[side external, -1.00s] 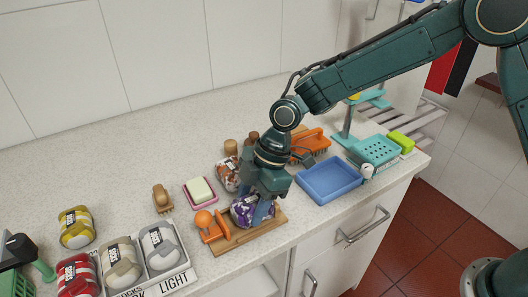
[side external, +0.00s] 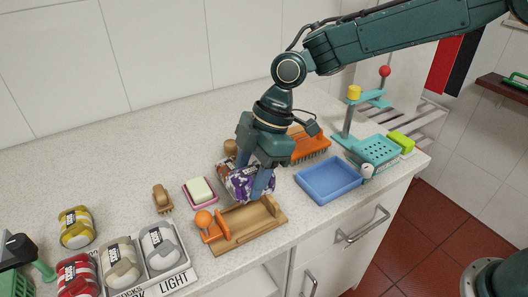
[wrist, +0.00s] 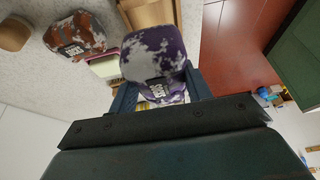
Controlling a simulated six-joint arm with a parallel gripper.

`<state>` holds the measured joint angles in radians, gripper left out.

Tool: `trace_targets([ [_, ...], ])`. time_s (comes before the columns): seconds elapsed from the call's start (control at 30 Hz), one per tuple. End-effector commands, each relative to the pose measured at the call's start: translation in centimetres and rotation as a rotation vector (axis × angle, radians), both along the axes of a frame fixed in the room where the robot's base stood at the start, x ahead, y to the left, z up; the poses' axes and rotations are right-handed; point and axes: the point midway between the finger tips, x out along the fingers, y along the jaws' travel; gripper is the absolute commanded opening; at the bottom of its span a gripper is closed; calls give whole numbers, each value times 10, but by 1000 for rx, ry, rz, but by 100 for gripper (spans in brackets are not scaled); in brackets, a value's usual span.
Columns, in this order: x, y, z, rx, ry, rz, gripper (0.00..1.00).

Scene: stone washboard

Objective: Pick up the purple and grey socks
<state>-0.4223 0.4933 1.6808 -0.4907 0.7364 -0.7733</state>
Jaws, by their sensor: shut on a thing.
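The purple and grey socks (side external: 243,184) are a rolled bundle with a dark label. My gripper (side external: 251,188) is shut on them and holds them above the wooden board (side external: 245,225). In the wrist view the purple and grey socks (wrist: 153,58) sit between the two fingers of my gripper (wrist: 160,92). In the side view the fingers cover part of the bundle.
Brown and grey socks (wrist: 77,37) lie on the counter close behind. A pink soap dish (side external: 200,192) is left of the held bundle, a blue tray (side external: 328,181) right. An orange brush (side external: 308,143) stands behind. A sock tray (side external: 186,278) is front left, with other socks.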

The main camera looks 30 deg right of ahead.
Motion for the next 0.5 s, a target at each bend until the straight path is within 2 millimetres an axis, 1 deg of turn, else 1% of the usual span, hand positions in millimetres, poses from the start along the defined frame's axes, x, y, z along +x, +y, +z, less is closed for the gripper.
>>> trace_targets([
  [0.03,1,0,14,3,-7,1,23],
  [0.3,1,0,73,2,-6,1,23],
  [0.4,1,0,91,2,-5,0,23],
  [0.5,1,0,104,1,-3,1,23],
])
